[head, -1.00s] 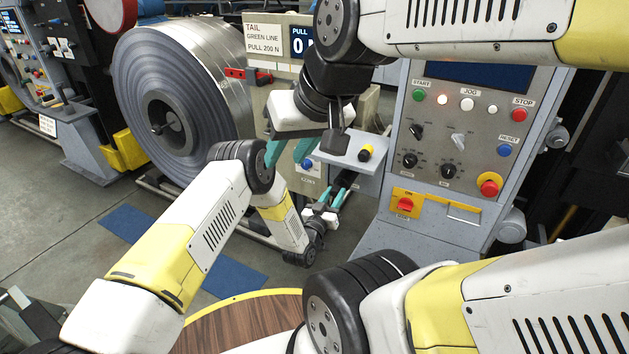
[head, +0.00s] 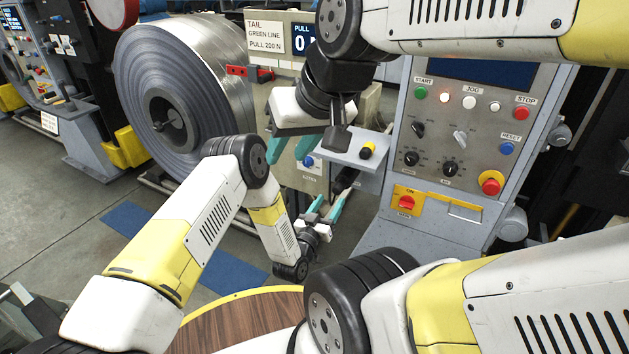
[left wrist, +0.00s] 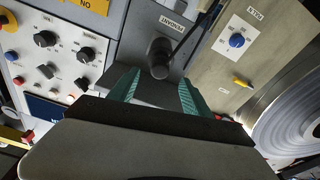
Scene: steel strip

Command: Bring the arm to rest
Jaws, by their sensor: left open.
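My left gripper (head: 326,208) is low in the middle of the head view, on the arm that bends in from the left. Its teal fingers are apart. In the left wrist view, the fingers of this left gripper (left wrist: 158,80) stand apart with nothing held. A black cylindrical handle (left wrist: 158,57) shows beyond them, between the tips in the picture; I see no contact. My right gripper (head: 291,149) hangs from the arm at the top right. Its teal fingers are apart with nothing seen between them, in front of the pull stand.
A large steel strip coil (head: 195,85) stands at the back left. A grey control panel (head: 465,125) with buttons and knobs stands at the right. A round wooden table (head: 240,325) is close in front.

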